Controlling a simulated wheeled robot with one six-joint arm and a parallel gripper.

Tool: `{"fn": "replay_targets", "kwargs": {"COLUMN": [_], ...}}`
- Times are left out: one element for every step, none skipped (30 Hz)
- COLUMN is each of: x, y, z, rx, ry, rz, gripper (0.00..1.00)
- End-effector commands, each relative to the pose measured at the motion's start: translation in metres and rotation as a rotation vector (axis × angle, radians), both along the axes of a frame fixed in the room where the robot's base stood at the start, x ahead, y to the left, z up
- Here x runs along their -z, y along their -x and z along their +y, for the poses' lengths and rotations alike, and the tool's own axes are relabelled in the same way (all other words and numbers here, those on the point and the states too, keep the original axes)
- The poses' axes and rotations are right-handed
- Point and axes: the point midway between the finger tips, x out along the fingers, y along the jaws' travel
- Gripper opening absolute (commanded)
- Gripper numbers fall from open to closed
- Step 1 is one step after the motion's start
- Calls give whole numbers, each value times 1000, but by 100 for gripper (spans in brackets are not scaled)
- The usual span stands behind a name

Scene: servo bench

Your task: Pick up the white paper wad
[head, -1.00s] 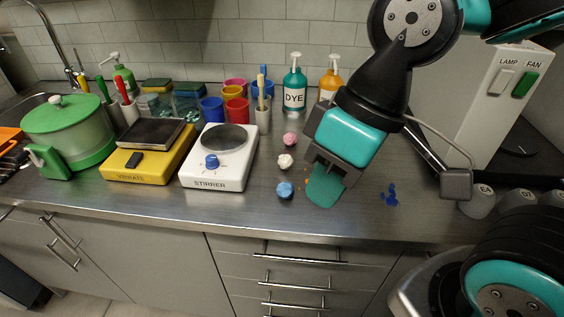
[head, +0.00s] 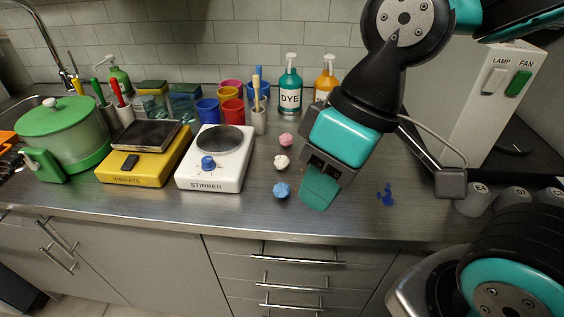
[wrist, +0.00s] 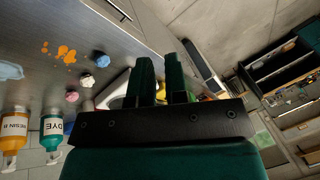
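The white paper wad (head: 281,162) lies on the steel bench to the right of the stirrer, between a pink wad (head: 285,140) behind it and a blue wad (head: 281,190) in front. In the wrist view the white wad (wrist: 88,80) is left of the fingers, clear of them. My gripper (head: 319,189) is above the bench, to the right of the white wad and apart from it. In the wrist view my gripper (wrist: 161,75) has a gap between its two green fingers, with nothing held.
The white stirrer (head: 190,183) and yellow vibrating plate (head: 112,178) stand to the left. Cups, a dye bottle (head: 290,92) and an orange bottle (head: 326,80) stand behind.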

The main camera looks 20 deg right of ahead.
Motion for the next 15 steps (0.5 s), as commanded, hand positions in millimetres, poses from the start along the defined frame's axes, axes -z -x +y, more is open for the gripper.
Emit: {"fn": "replay_targets", "kwargs": {"x": [-1,-3,-5,-7,-9,-12,-14,-16,-18,-19,-20,-19,-19,-18,-17], "y": [-3,-7,-14,-21,-29,-43,-54,-67,-84,-98,-111,-128,-141,-153,-168], "z": [0,0,-1,-2,-3,-5,-8,-11,-16,-20,-25,-33,-39,-46,-55], "rx": [22,48,102,156,223,331,423,523,665,775,886,1032,1140,1246,1383], "ry": [-1,0,0,0,-1,-2,-3,-5,-8,-10,-12,-16,-19,-22,-28], "rz": [7,17,38,57,82,122,156,192,245,286,327,383,424,466,519], "gripper": [25,32,41,48,55,64,70,70,70,70,70,70,70,70,70]}}
